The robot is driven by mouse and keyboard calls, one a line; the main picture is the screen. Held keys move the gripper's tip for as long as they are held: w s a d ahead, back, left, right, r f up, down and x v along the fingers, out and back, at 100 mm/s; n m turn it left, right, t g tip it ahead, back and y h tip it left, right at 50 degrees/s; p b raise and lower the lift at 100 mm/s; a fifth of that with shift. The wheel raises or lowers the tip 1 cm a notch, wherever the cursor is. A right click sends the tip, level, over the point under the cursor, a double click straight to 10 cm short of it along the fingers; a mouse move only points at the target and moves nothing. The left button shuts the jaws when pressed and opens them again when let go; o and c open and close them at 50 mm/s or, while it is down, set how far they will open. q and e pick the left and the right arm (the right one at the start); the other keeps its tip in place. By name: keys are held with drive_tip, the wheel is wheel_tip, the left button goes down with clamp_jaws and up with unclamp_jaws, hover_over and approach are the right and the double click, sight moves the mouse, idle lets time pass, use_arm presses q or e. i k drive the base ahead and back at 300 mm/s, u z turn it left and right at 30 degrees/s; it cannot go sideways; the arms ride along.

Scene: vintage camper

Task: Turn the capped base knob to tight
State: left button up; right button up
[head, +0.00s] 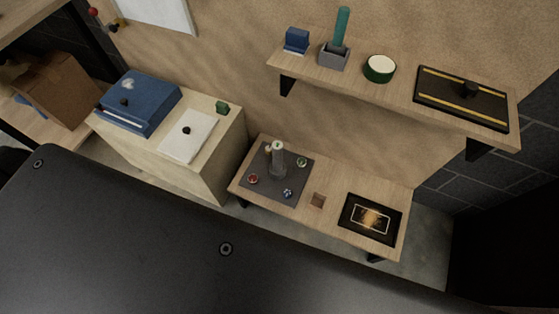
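A dark grey square plate (258,187) lies on the lower wooden shelf. A grey upright post (278,160) with a pale top stands on it. Three small round knob-like parts sit around the post: a red one (253,179), a blue one (288,193) and a green-rimmed one (302,162). A black knob (469,89) sits on a black, yellow-striped board (435,88) on the upper shelf. I cannot tell which is the capped base knob, nor any tight mark. Neither gripper is in view.
The upper shelf (395,95) overhangs behind, with a green-sided round tin (380,68). A cabinet (222,155) stands left. A large dark surface fills the lower foreground.

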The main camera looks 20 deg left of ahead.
sight(268, 150)
drive_tip(key=z, duration=0.55)
drive_tip(key=k, duration=1.35)
drive_tip(key=i, duration=0.5)
drive_tip(key=u, duration=0.95)
drive_tip(key=i, duration=1.25)
drive_tip(key=z, duration=0.4)
